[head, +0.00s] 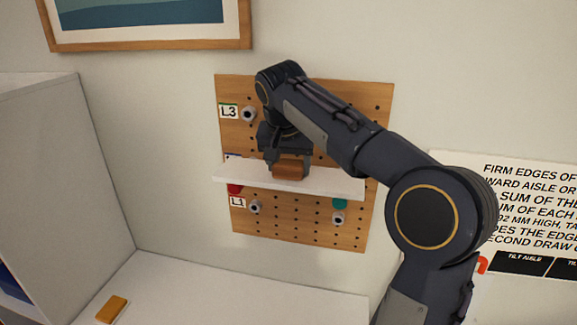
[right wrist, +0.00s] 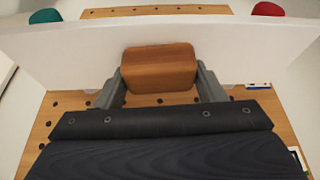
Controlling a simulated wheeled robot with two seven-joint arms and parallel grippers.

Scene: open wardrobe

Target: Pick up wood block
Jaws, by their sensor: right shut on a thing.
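The wood block (head: 288,171) is a small brown block at the white shelf (head: 235,174) on the pegboard. My right gripper (head: 288,165) reaches down over it from above, shut on the block. In the right wrist view the block (right wrist: 159,68) sits between the two grey fingers of my right gripper (right wrist: 160,82), one finger at each side. The block is at the shelf board (right wrist: 75,52); I cannot tell whether it touches it. My left gripper is not in view.
The pegboard (head: 300,235) carries pegs and labels. A picture frame (head: 150,45) hangs above left. A white cabinet (head: 60,150) stands left. A yellow-orange block (head: 111,308) lies on the white surface (head: 220,290) below. A text sign (head: 520,190) is at right.

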